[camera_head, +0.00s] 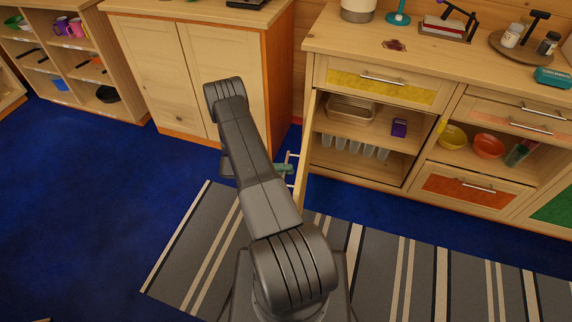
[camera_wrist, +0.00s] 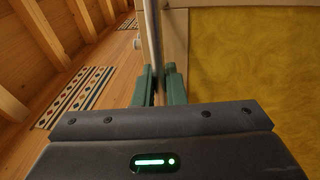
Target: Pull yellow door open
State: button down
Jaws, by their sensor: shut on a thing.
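The yellow door (camera_wrist: 250,65) has a yellow panel in a pale wood frame and fills the right of the wrist view. In the head view the door (camera_head: 304,165) shows nearly edge-on, swung out from the cabinet below the yellow drawer. My gripper (camera_wrist: 159,88) has green fingers, shut around the metal bar handle (camera_wrist: 153,35). In the head view my gripper (camera_head: 284,168) is at the door's left side, partly hidden behind my arm. The door's yellow face is hidden in the head view.
The open compartment holds a tray (camera_head: 351,108), a purple box (camera_head: 399,127) and several clear cups (camera_head: 349,147). A closed wooden cabinet (camera_head: 165,75) stands to the left. A striped rug (camera_head: 400,265) lies in front. Blue floor (camera_head: 90,200) is clear at left.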

jog(key=shift+w+a, duration=0.1)
jog(key=shift+w, duration=0.05)
dwell(0.3)
jog(key=c, duration=1.6)
grip_release()
